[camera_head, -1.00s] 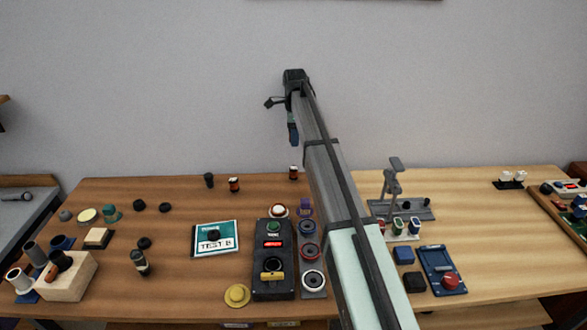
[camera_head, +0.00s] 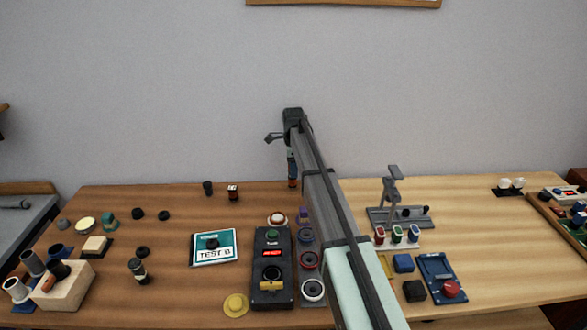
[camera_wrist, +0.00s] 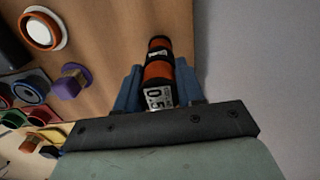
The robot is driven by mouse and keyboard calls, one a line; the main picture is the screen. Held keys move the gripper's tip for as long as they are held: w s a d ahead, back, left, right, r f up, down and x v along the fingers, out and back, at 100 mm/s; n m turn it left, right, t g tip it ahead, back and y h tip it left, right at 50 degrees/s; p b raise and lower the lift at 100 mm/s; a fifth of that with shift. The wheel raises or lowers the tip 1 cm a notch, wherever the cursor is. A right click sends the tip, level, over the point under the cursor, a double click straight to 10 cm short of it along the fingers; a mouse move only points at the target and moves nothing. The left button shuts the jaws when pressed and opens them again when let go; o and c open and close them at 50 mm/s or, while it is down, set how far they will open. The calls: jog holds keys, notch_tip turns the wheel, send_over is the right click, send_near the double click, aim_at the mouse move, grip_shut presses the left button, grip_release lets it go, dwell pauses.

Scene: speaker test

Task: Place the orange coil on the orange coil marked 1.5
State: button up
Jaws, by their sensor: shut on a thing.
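My gripper (camera_head: 292,163) is at the back edge of the table, pointing down. Its blue fingers are shut on an orange coil (camera_wrist: 158,73), seen between them in the wrist view. This coil has black bands and a white label that reads 0.5. In the head view little of the held coil shows, and whether it still touches the table is unclear. Another small orange coil (camera_head: 233,193) with a pale top stands to the left near the back edge. Its marking is too small to read.
A dark cylinder (camera_head: 207,188) stands left of the free coil. The TEST B card (camera_head: 214,253) and a black control box (camera_head: 272,290) lie in front. A grey stand (camera_head: 392,190) is to the right. Table around the free coil is mostly clear.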

jog(key=shift+f, duration=0.15)
jog(key=o, duration=1.1)
jog(key=shift+c, duration=0.2)
notch_tip(320, 180, up, 12)
jog(key=shift+r, duration=0.15)
